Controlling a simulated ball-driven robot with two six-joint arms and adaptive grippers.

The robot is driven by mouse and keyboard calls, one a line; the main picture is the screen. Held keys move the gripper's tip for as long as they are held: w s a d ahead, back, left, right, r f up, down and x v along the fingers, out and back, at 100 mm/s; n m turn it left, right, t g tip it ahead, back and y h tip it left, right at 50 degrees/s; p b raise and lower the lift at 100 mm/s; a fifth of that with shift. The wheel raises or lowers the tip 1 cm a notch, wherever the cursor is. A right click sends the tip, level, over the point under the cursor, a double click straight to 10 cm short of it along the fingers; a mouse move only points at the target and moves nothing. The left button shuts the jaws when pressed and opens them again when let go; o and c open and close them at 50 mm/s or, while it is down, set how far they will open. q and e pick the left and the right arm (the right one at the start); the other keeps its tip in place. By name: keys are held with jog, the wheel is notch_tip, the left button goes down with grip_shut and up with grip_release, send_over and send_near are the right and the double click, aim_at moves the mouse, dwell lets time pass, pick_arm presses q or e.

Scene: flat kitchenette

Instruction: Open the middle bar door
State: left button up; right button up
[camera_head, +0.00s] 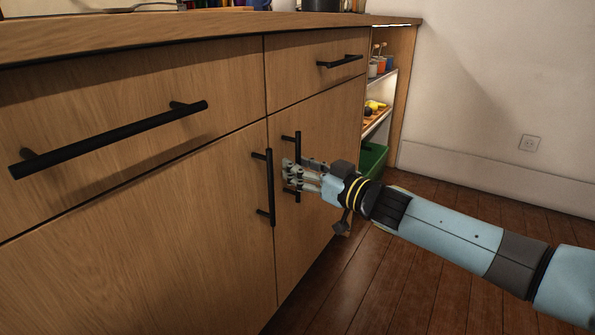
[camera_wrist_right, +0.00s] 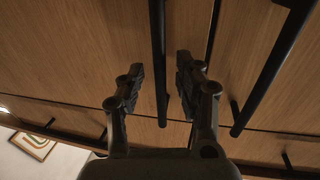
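Two wooden doors are shut side by side under the drawers. The left door (camera_head: 140,250) has a black vertical bar handle (camera_head: 270,188) at its right edge. The narrower right door (camera_head: 325,195) has a black vertical bar handle (camera_head: 298,143) near its left edge; it also shows in the wrist view (camera_wrist_right: 158,50). My right gripper (camera_head: 290,174) is at the right door's handle and hides its middle part. In the wrist view my right gripper (camera_wrist_right: 160,85) has its fingers apart, with that handle between them and a gap on each side. My left gripper is out of view.
Drawers with black bar handles (camera_head: 110,138) sit above the doors, under the worktop (camera_head: 200,27). Open shelves (camera_head: 385,85) and a green bin (camera_head: 373,160) stand at the right end. The wooden floor (camera_head: 370,290) in front is clear.

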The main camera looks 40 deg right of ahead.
jog(key=shift+w, duration=0.4)
jog(key=shift+c, duration=0.2)
grip_shut()
